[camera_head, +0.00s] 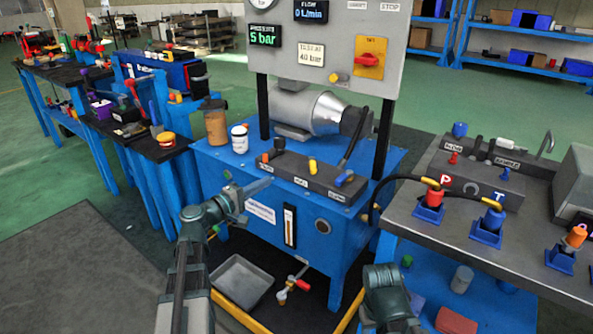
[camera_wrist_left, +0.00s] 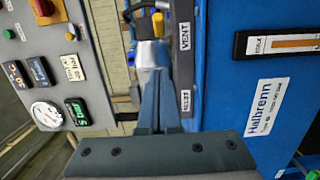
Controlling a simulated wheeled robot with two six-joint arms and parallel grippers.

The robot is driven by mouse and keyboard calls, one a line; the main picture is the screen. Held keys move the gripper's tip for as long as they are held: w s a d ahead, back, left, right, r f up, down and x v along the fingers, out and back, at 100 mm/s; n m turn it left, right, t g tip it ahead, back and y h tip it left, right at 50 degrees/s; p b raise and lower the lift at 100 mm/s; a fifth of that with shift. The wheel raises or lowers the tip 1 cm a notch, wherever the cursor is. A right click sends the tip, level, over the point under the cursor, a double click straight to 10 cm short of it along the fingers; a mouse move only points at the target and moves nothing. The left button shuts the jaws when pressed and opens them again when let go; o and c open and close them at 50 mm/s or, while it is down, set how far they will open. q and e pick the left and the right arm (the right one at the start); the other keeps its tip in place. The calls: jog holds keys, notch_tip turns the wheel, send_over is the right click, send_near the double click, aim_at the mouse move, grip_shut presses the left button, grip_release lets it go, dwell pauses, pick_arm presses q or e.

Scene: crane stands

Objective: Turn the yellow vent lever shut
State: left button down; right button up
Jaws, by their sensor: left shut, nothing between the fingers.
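The yellow vent lever (camera_head: 313,165) stands up from the middle of the dark valve block (camera_head: 293,172) on the blue tank. My right gripper does not show.
A grey gauge panel (camera_head: 300,80) stands behind on black posts. A white can (camera_head: 240,139) and brown jar (camera_head: 215,122) stand left on the tank. A grey workbench (camera_head: 535,245) is at right.

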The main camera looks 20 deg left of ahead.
aim_at(313, 165)
pick_arm(q)
jog(key=x, duration=1)
jog(key=shift+w+d, duration=0.15)
jog(key=shift+w, duration=0.2)
jog(key=shift+w+d, duration=0.1)
jog(key=shift+d, duration=1.1)
jog(key=shift+w+d, duration=0.2)
jog(key=shift+d, duration=0.4)
jog(key=shift+s+d+n+y, duration=0.1)
jog(key=shift+d+n+y, duration=0.2)
jog(key=shift+y, duration=0.1)
